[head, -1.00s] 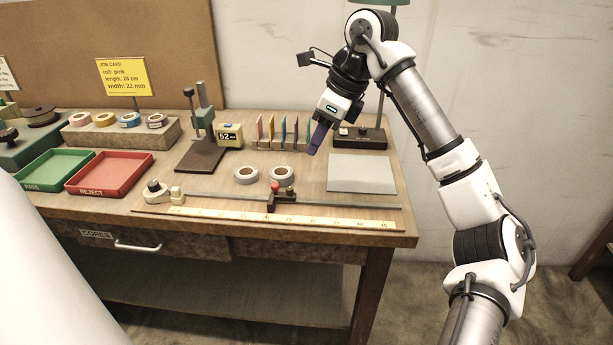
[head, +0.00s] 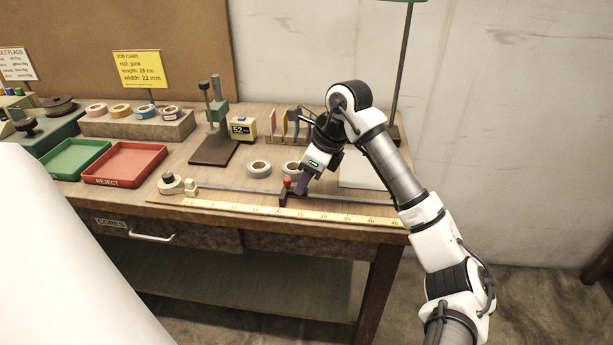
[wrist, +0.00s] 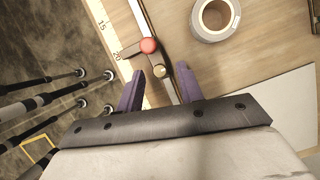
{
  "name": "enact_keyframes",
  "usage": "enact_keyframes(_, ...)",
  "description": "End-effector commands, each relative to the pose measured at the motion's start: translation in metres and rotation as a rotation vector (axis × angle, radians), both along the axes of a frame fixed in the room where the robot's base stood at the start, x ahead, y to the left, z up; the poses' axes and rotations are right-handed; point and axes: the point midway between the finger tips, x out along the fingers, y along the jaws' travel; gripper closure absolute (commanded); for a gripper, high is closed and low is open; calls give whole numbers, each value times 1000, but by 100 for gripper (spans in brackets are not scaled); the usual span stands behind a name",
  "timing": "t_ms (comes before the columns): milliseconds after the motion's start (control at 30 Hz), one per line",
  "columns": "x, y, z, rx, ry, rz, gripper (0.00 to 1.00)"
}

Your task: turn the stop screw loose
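The dark stop block (head: 291,198) sits on the metal rail along the scale, with a red knob (head: 287,183) on it. In the wrist view the red knob (wrist: 148,45) lies just beyond the fingertips, near the scale's 20 mark. In the head view my gripper (head: 302,186) points down at the stop's right side.
The yellow scale (head: 270,211) runs along the table front. Two tape rolls stand behind the rail, one grey-white roll (head: 259,169) to the left. A pale sheet (head: 362,175) lies to the right. A red tray (head: 124,163) and a green tray (head: 75,160) are at left.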

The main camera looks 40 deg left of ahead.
Motion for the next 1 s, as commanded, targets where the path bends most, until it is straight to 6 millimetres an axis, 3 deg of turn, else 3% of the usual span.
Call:
enact_keyframes(100,0,0,0,0,0,0,64)
enact_keyframes(400,0,0,0,0,0,0,100)
enact_keyframes(733,0,-1,0,-1,-1,-36,100)
enact_keyframes(1000,-2,-2,-2,-2,-4,-193,100)
